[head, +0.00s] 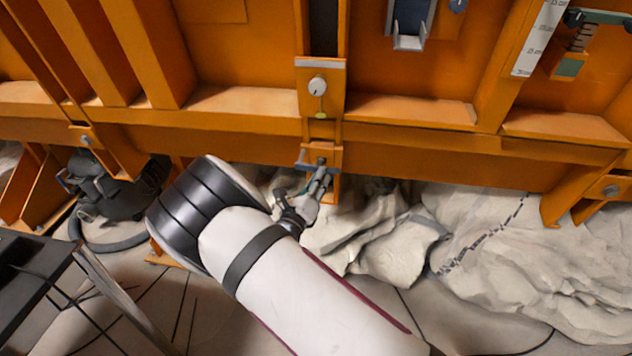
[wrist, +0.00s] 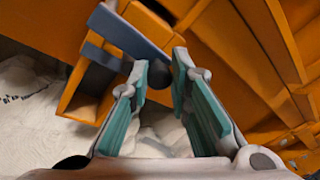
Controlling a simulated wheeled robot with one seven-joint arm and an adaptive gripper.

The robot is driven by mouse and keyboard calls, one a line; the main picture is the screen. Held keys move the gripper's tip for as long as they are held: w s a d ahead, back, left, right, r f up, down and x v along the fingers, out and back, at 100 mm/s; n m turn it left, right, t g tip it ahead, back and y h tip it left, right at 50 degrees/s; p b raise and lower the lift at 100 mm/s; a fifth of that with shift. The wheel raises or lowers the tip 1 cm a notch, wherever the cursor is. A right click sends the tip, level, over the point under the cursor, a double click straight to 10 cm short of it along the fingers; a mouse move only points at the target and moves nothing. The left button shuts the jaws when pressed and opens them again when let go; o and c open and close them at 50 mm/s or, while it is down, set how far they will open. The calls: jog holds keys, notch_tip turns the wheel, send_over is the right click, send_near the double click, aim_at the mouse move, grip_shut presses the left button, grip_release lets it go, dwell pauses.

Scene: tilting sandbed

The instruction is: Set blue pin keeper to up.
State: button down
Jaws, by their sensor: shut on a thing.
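The blue pin keeper (wrist: 122,34) is a flat slate-blue bar in the wrist view. It slants from upper left down to between my fingertips, beside an orange bracket.
The orange frame (head: 400,140) crosses the whole head view. Pale rocky sand (head: 385,240) lies below. A dark table (head: 35,270) stands at lower left, and a scale strip (head: 540,38) is at upper right.

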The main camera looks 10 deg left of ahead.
aim_at(300, 164)
jog(key=r+n+t, duration=0.1)
jog(key=n, duration=0.2)
jog(key=a+r+n+p, duration=0.1)
jog(key=r+n, duration=0.1)
jog(key=n, duration=0.2)
jog(key=a+r+n+t, duration=0.1)
jog(key=n, duration=0.2)
jog(key=shift+s+r+t+p, duration=0.15)
jog(key=shift+s+t+p, duration=0.15)
jog(key=shift+s+p, duration=0.1)
jog(key=n, duration=0.2)
jog(key=a+n+t+y, duration=0.1)
jog(key=n, duration=0.1)
jog(key=a+r+n, duration=0.1)
jog(key=n, duration=0.2)
jog(key=shift+a+r+y, duration=0.1)
jog(key=shift+a+y, duration=0.05)
jog(key=shift+y, duration=0.15)
jog(key=shift+a+n+t+y, duration=0.15)
jog(key=shift+a+n+y, duration=0.25)
jog(key=shift+n, duration=0.55)
jog(key=shift+a+n+t+y, duration=0.1)
jog(key=shift+a+n+y, duration=0.25)
jog(key=shift+n, duration=0.65)
jog(key=shift+a+n+t+y, duration=0.15)
jog(key=shift+a+n+y, duration=0.25)
jog(key=shift+n, duration=0.55)
jog(key=c, duration=1.5)
grip_release()
jog(key=shift+d, duration=0.1)
